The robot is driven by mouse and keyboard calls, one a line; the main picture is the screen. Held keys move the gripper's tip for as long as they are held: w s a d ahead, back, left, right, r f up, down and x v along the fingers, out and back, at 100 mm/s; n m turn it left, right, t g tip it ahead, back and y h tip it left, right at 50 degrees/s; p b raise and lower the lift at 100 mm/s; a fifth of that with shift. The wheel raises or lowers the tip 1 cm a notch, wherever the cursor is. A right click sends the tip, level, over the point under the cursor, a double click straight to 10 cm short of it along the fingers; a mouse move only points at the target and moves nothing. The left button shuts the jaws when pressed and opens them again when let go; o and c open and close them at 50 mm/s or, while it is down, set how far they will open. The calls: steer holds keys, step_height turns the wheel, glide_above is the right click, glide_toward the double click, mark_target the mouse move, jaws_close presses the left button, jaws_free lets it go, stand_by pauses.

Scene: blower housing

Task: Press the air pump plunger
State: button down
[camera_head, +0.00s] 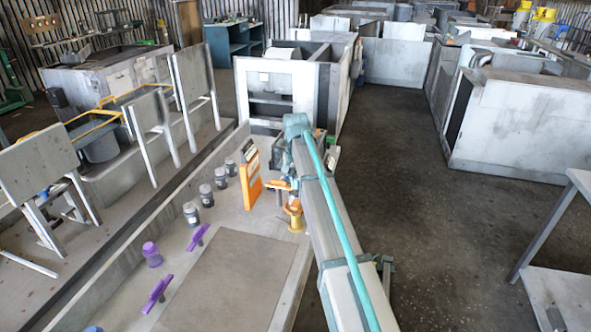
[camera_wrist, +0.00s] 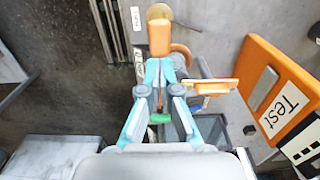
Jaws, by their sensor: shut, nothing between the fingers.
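The yellow-orange air pump (camera_head: 295,218) stands upright on the bench top beside my arm. In the wrist view its yellow round part (camera_wrist: 158,11) shows just past my fingertips, with a curved orange edge to their right. Nothing separate is held. The block hides the middle of the pump, and I cannot tell whether it touches the plunger. My arm hides most of the gripper in the head view.
An orange board (camera_head: 250,180) stands close to the pump; its "Test" label (camera_wrist: 285,109) shows in the wrist view. A small orange-handled item (camera_wrist: 215,86) is right of my fingers. Several dark jars (camera_head: 206,195) and purple pieces (camera_head: 158,292) line the bench. Open floor lies right.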

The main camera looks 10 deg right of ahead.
mark_target(296, 203)
step_height(296, 203, down, 7)
steer(key=shift+r+p, duration=0.15)
steer(key=shift+p, duration=0.95)
step_height(296, 203, down, 4)
steer(key=shift+r+b, duration=0.15)
steer(key=shift+b, duration=0.75)
steer(key=shift+r, duration=0.1)
steer(key=shift+s, duration=0.1)
step_height(296, 203, up, 14)
steer(key=shift+r+b, duration=0.15)
steer(key=shift+b, duration=0.3)
stand_by(0.5)
